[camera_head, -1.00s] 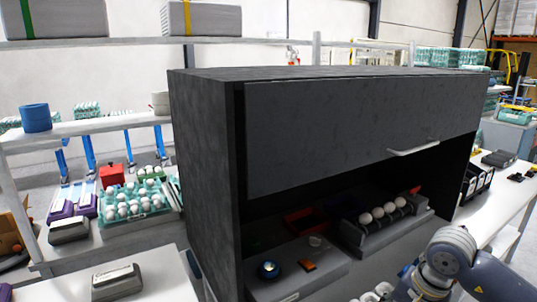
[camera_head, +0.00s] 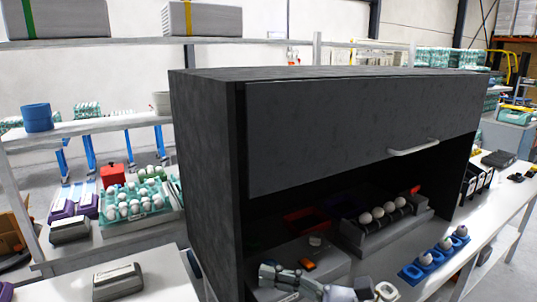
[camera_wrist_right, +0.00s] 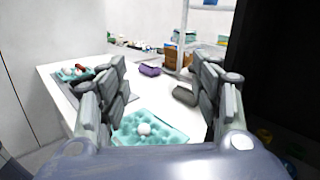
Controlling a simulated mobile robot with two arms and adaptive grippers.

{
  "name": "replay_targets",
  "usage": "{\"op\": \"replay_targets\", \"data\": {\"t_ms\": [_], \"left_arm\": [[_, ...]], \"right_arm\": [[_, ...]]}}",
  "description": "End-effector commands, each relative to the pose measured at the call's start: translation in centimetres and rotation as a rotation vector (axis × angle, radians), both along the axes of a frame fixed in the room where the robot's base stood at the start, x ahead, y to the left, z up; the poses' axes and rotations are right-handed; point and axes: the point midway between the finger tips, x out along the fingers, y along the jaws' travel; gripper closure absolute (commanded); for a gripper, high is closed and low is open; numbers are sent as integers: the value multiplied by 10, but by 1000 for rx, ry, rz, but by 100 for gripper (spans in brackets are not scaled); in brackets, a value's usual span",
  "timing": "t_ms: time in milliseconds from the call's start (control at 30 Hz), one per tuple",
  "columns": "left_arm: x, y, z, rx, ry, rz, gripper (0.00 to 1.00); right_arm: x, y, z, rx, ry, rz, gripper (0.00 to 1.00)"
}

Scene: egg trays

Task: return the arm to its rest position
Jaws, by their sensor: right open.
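My right gripper (camera_head: 288,280) shows low in the head view, in front of the dark cabinet's open lower part. In the right wrist view my right gripper (camera_wrist_right: 160,78) has its two fingers wide apart with nothing between them. Beyond and below the fingers lies a teal egg tray (camera_wrist_right: 172,132) with a white egg (camera_wrist_right: 144,129) on it. My left gripper is in neither view.
The dark cabinet (camera_head: 205,170) fills the middle, its door (camera_head: 350,130) raised. Inside, several eggs (camera_head: 385,210) sit in a row on a grey device. Blue holders (camera_head: 411,273) with eggs stand on the right counter. A teal egg tray (camera_head: 112,227) stands at left.

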Motion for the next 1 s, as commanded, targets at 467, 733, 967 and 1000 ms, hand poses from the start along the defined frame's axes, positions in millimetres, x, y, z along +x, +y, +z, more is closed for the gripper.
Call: {"op": "replay_targets", "data": {"t_ms": [467,733,967,1000], "left_arm": [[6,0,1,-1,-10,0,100],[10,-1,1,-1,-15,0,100],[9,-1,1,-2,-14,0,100],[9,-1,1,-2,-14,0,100]], "right_arm": [[78,-158,-18,1368,1140,-548,41],[14,-225,-187,2049,1737,-1008,41],[-85,-223,-276,-1990,-1663,1173,41],[-101,-221,-285,-1932,-1608,1173,41]]}}
